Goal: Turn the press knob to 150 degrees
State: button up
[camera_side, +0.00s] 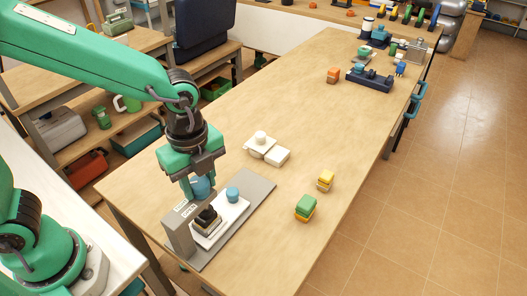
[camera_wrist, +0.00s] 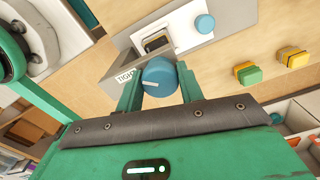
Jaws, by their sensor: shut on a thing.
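The press knob (camera_wrist: 160,78) is a round blue knob with a pale pointer line on its top, in the wrist view. My gripper (camera_wrist: 158,86) has one finger on each side of it and is shut on it. In the side view my gripper (camera_side: 200,190) points down over the near end of the press, and the knob (camera_side: 201,186) shows partly between the fingers. The press (camera_side: 240,222) is a grey base with a white plate, a dark stepped block (camera_side: 207,216) and a second blue round piece (camera_side: 233,194). A label beside the knob is partly covered.
Green and yellow blocks (camera_side: 305,208) and a yellow block (camera_side: 325,180) lie right of the press. White pieces (camera_side: 268,149) sit behind it. The wooden table (camera_side: 290,100) is clear in its middle, with more items at the far end.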

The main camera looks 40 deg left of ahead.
aim_at(198, 181)
jog(key=shift+m, duration=2)
jog(key=o, duration=1)
jog(key=shift+r, duration=0.1)
jog(key=shift+r, duration=3.85)
